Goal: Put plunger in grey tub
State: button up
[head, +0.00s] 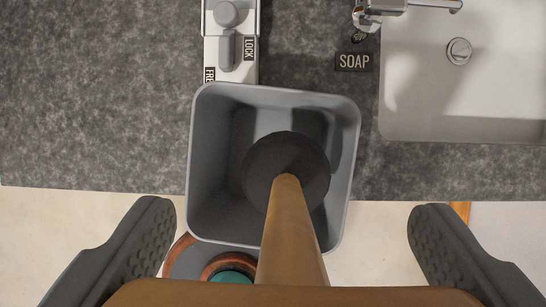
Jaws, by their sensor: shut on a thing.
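My gripper (294,215) has its two dark fingers at the lower left and lower right. It is shut on the brown top end of the plunger (292,235), which spans the bottom of the picture between the fingers. The plunger's brown stick points away from me to a round black cup. The grey tub (348,160) is a square-mouthed container in the middle. The cup shows within the outline of its mouth, right of centre. I cannot tell whether the cup is above the rim or inside, or touches the bottom. The stick crosses the tub's near rim in the picture.
A dark speckled counter (90,100) lies behind. A white sink (480,125) with a chrome tap (410,5) is at the right, by a SOAP label (353,62). A latch panel (231,60) sits behind the tub. Brown and teal round things (228,272) show below the tub.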

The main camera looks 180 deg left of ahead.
jog(key=o, duration=1.6)
jog(key=shift+c, duration=0.2)
jog(key=v, duration=1.7)
jog(key=shift+r, duration=0.2)
jog(key=shift+s, duration=0.15)
jog(key=s+a+f+m+t, duration=0.1)
jog(key=s+f+t, duration=0.5)
jog(key=s+f, duration=0.4)
jog(key=s+f+m+t+h, duration=0.1)
jog(key=s+f+m+t, duration=0.1)
jog(key=s+f+t, duration=0.5)
jog(key=s+f, duration=0.4)
jog(key=f, duration=0.6)
jog(key=shift+s+a+m, duration=0.2)
jog(key=shift+a+m, duration=0.1)
jog(key=shift+a, duration=0.1)
